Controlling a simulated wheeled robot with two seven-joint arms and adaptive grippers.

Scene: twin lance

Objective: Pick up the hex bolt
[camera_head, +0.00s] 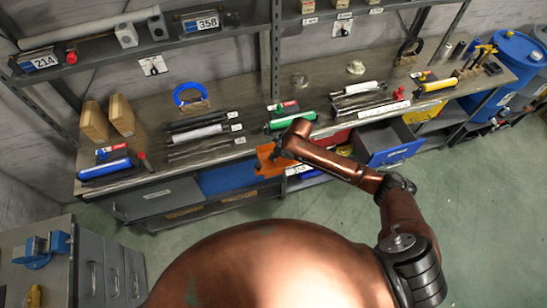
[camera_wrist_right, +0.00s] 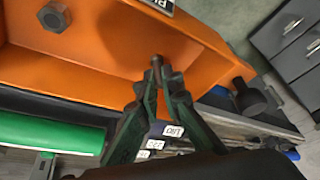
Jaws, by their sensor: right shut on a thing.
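My right gripper (camera_wrist_right: 160,82) is shut on a small, dark brownish bolt (camera_wrist_right: 156,62) whose end sticks out between the fingertips. Most of the bolt is hidden by the fingers. The tips are in front of the orange bin (camera_wrist_right: 110,42) in the wrist view. Another dark piece with a hexagonal head (camera_wrist_right: 54,17) is in the bin at the upper left. In the head view my right gripper (camera_head: 281,156) is at the orange bin (camera_head: 265,161) by the bench's front edge; the bolt is too small to make out there. My left gripper is not in view.
A green cylinder (camera_head: 291,121) lies on the workbench (camera_head: 245,103) just behind the bin. An open grey drawer bin with a blue front (camera_head: 397,154) stands to the right. A dark round-headed piece (camera_wrist_right: 251,97) is beside the orange bin. The floor in front is clear.

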